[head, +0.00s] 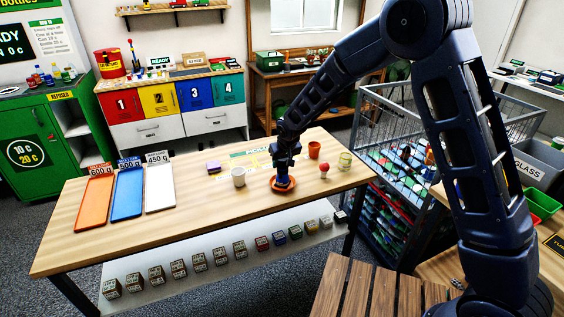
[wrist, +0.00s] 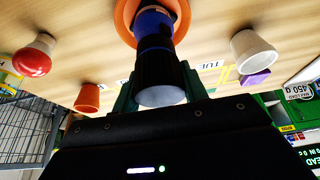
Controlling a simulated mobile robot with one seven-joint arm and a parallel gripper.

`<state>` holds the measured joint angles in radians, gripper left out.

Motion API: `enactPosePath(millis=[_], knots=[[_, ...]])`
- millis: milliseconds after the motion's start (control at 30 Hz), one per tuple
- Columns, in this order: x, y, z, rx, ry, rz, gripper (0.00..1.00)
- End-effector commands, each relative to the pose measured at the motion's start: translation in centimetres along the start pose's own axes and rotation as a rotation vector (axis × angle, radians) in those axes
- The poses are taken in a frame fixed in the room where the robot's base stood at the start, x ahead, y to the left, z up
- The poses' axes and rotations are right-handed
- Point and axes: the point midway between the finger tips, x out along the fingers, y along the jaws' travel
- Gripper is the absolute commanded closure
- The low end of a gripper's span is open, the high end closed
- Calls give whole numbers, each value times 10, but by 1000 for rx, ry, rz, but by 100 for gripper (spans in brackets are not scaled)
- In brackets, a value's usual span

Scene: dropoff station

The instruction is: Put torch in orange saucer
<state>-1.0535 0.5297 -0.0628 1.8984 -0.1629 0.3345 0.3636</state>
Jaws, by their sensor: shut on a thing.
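The orange saucer (head: 273,184) lies on the wooden table, right of the white cup; its rim also shows at the top of the wrist view (wrist: 182,14). The torch (wrist: 158,65), blue and black with a pale round end, is upright between my fingers in the wrist view. Its far end is over the saucer; I cannot tell if it touches. My gripper (head: 284,172) is over the saucer in the head view, shut on the torch. The gripper hides most of the torch in the head view.
A white cup (head: 238,177) and purple block (head: 214,167) stand left of the saucer. An orange cup (head: 314,150), a yellowish cup (head: 345,160) and a red-topped mushroom-like thing (head: 325,192) stand right. Orange, blue and white trays (head: 160,186) lie at the left.

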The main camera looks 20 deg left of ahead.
Motion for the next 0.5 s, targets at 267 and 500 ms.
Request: enactPosePath(millis=[267, 500], knots=[[1, 0, 0, 0, 0, 0, 35], [-2, 0, -1, 0, 1, 0, 35]])
